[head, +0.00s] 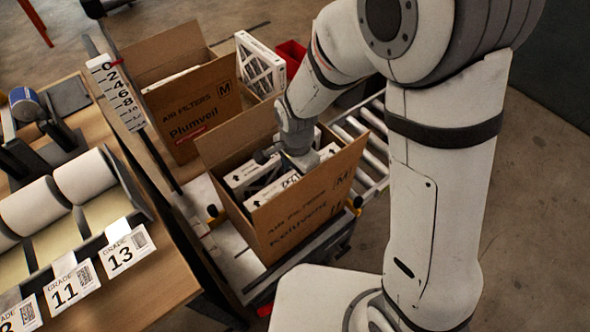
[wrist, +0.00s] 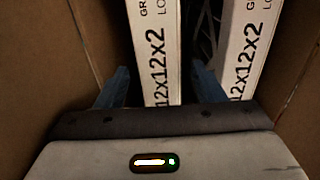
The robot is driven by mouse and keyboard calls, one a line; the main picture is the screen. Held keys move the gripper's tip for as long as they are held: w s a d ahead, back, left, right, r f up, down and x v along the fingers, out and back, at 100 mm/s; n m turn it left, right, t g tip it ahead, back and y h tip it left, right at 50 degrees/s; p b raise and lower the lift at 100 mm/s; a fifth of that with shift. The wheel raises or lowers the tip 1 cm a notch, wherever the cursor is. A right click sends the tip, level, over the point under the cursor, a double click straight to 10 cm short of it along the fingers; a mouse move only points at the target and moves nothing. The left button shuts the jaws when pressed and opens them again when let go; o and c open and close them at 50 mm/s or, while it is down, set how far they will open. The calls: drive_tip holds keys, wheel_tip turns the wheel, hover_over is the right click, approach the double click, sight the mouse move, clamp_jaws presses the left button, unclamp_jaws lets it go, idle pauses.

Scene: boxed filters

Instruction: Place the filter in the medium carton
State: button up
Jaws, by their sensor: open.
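My gripper (head: 292,158) is open and reaches down into the front carton (head: 300,217), which is brown, open-topped and marked M. White-edged filters stand upright inside it; one (head: 272,190) shows at the near side. In the wrist view my two blue fingers (wrist: 162,80) are spread on either side of a filter (wrist: 156,45) printed 12x12x2. A second filter (wrist: 247,45) with the same print stands to its right, outside the fingers. I cannot tell whether the fingers touch either filter. My gripper hides part of the carton's contents.
A second open carton (head: 190,118), also marked M, stands behind with a white-edged item inside. A white-framed filter (head: 260,66) stands beside it, near a red bin (head: 291,55). A roller conveyor (head: 372,150) lies right. A wooden bench (head: 150,262) with paper rolls is left.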

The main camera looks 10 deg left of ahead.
wheel_tip(320, 180, up, 13)
idle(0.3)
drive_tip(key=s+d+r+n+t, duration=0.1)
drive_tip(key=s+d+r+n, duration=0.1)
drive_tip(key=d, duration=0.5)
drive_tip(key=s+d+r+n+t, duration=0.1)
drive_tip(key=s+d+r+n, duration=0.2)
drive_tip(key=d, duration=0.5)
drive_tip(key=s+d+r+n, duration=0.2)
drive_tip(key=d+n, duration=0.1)
drive_tip(key=d, duration=0.5)
drive_tip(key=shift+s+r+t, duration=0.15)
drive_tip(key=shift+s+t, duration=0.2)
drive_tip(key=shift+t, duration=0.05)
